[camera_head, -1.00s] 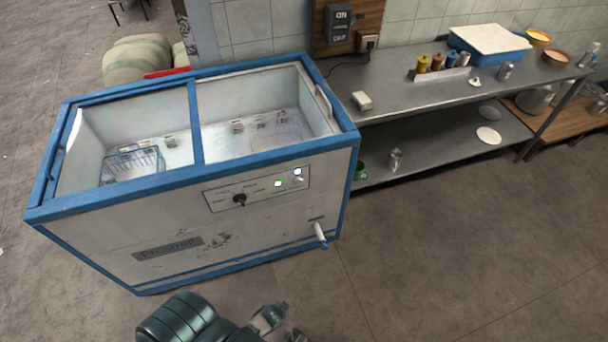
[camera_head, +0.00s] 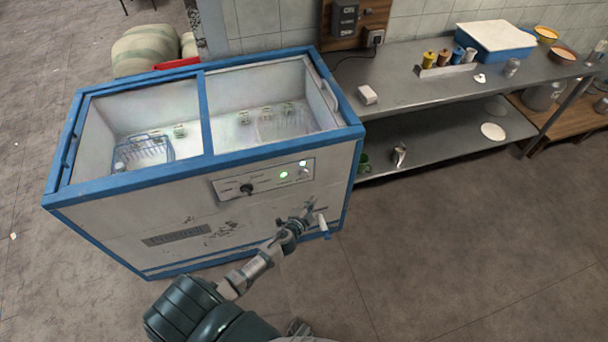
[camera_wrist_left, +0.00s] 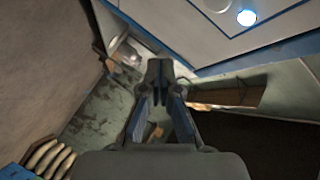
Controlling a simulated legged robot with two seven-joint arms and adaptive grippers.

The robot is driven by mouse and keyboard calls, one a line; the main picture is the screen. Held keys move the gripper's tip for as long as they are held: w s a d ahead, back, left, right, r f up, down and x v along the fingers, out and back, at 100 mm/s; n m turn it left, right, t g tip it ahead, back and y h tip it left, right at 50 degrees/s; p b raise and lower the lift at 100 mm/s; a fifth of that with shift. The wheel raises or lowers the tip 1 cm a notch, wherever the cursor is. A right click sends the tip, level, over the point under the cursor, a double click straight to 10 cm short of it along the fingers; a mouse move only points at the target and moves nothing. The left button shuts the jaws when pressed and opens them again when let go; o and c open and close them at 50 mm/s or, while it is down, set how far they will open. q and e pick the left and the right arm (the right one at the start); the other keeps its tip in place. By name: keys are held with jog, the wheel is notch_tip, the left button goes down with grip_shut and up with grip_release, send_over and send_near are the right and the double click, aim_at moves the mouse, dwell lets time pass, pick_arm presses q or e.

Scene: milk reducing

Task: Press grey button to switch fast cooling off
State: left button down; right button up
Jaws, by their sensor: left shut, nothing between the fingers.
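The white freezer (camera_head: 125,222) with blue trim stands at the left in the head view. Its front control panel (camera_head: 228,184) carries a dark knob (camera_head: 247,189), a lit green light (camera_head: 284,174) and a white light (camera_head: 302,163). A small grey button (camera_head: 304,174) sits just below the white light. My left gripper (camera_head: 310,204) is shut and empty, below the button in the picture and seemingly apart from the panel. In the left wrist view, the shut fingers (camera_wrist_left: 159,70) point upward, and the lit bluish light (camera_wrist_left: 246,17) shows at the upper right. The grey button cannot be made out there.
A tap with a blue end (camera_head: 323,226) sticks out of the freezer front close to my gripper. A steel counter (camera_head: 410,92) with jars and a blue box (camera_head: 494,45) stands at the right. The floor in front is clear.

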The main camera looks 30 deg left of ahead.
aim_at(303, 173)
pick_arm(q)
jog(key=shift+w+r, duration=0.1)
jog(key=shift+r, duration=0.1)
jog(key=w+a+b, duration=0.1)
jog(key=w+a, duration=0.4)
jog(key=a, duration=0.1)
jog(key=shift+w+a, duration=0.35)
jog(key=shift+w, duration=0.05)
pick_arm(e)
jog(key=w, duration=0.2)
jog(key=w+r, duration=0.1)
jog(key=shift+a+r, duration=0.1)
jog(key=shift+a, duration=0.15)
jog(key=shift+s, duration=0.1)
dwell(0.3)
dwell(0.6)
